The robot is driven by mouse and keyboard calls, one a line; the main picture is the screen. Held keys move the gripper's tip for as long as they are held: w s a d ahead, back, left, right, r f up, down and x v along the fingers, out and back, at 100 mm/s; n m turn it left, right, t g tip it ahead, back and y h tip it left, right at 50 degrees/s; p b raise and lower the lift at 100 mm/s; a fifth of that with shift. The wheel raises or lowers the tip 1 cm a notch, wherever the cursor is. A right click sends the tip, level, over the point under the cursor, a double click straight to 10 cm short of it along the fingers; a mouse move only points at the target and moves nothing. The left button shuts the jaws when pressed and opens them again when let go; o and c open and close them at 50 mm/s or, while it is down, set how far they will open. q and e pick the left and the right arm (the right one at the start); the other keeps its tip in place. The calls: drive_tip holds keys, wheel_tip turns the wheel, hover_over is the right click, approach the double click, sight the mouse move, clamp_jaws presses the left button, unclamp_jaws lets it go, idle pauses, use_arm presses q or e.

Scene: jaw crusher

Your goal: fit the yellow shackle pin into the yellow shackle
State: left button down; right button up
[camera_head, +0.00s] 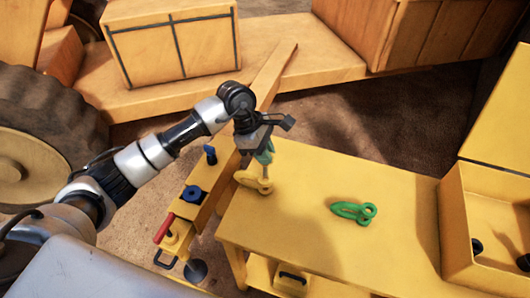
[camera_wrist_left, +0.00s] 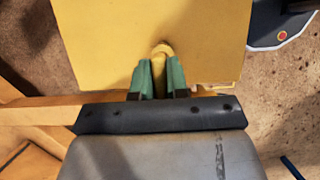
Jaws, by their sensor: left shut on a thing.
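The yellow shackle (camera_head: 250,182) is at the far left corner of the yellow table. My left gripper (camera_head: 266,157), with teal fingers, is directly above the shackle's right end, pointing down. It is shut on the yellow shackle pin (camera_head: 267,173), whose thin greyish shaft shows below the fingers and reaches down to the shackle. Whether the shaft is inside the shackle's eye or only meets it, I cannot tell. In the left wrist view a rounded yellow end of the pin (camera_wrist_left: 161,50) shows between the two fingers (camera_wrist_left: 161,80). The shackle is not clearly distinguishable there. My right gripper is not in view.
A green shackle (camera_head: 353,212) lies on the yellow table (camera_head: 310,240) to the right. An open yellow box (camera_head: 480,235) with dark items stands at the right edge.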

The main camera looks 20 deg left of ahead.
sight(265, 175)
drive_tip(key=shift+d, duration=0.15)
use_arm(q)
drive_tip(key=shift+f+b, duration=1.2)
drive_tip(key=shift+f, duration=0.05)
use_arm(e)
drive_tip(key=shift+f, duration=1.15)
use_arm(q)
drive_tip(key=shift+f, duration=0.15)
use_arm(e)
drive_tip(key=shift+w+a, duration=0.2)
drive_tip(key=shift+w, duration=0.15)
use_arm(q)
drive_tip(key=shift+f+b, duration=0.65)
drive_tip(key=shift+b, duration=0.1)
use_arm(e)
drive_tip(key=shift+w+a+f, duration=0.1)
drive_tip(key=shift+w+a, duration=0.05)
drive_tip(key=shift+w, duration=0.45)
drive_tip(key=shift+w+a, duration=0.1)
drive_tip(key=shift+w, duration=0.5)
use_arm(q)
drive_tip(key=shift+f, duration=0.2)
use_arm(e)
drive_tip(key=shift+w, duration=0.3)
use_arm(q)
drive_tip(key=shift+f+b, duration=0.15)
drive_tip(key=shift+b, duration=0.15)
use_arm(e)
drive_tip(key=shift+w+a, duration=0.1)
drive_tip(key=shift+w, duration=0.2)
